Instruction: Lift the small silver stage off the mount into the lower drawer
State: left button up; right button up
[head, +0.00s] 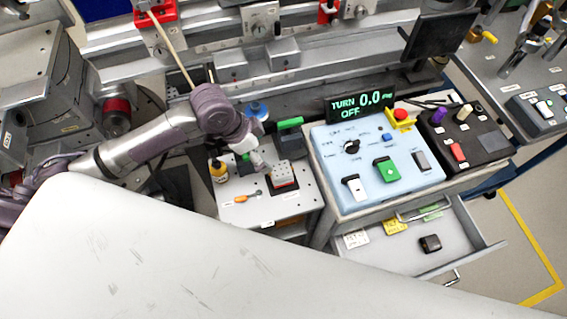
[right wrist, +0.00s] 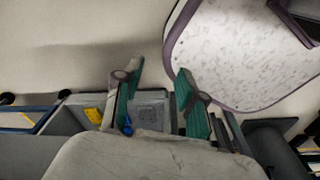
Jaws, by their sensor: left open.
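The small silver stage (head: 282,173), a small pale block, sits on its dark mount with a red edge (head: 284,187), on a light bench plate. My left gripper (head: 258,162) is just left of the stage, open, with nothing seen in it. The arm hides part of its fingers, and I cannot tell whether it touches the stage. The lower drawer (head: 470,247) is pulled open below the control panel at the right. My right gripper (right wrist: 158,85) shows in the right wrist view, its green-tipped fingers apart, nothing seen held.
The drawer holds a dark block (head: 430,243), a yellow card (head: 395,227) and a white card (head: 356,239). A yellow-labelled bottle (head: 218,171) and an orange-handled tool (head: 241,198) are near the stage.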

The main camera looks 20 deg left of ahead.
aim_at(281, 169)
pick_arm(q)
jog(key=x, duration=0.5)
jog(key=shift+s+d+f, duration=0.3)
jog(key=shift+d+f, duration=0.1)
jog(key=shift+w+f, duration=0.15)
jog(key=shift+f, duration=0.15)
jog(key=shift+w+d+f, duration=0.1)
jog(key=shift+d+f, duration=0.05)
jog(key=shift+f, duration=0.05)
jog(key=x, duration=0.2)
jog(key=p+x, duration=0.1)
jog(key=x, duration=0.1)
jog(key=shift+d, duration=0.3)
jog(key=shift+w+f, duration=0.1)
jog(key=shift+f, duration=0.2)
jog(key=c, duration=1.4)
jog(key=shift+r, duration=0.1)
jog(key=shift+c, duration=0.4)
pick_arm(e)
jog(key=shift+s+r, duration=0.6)
jog(key=shift+s, duration=0.15)
pick_arm(q)
jog(key=shift+r, duration=0.1)
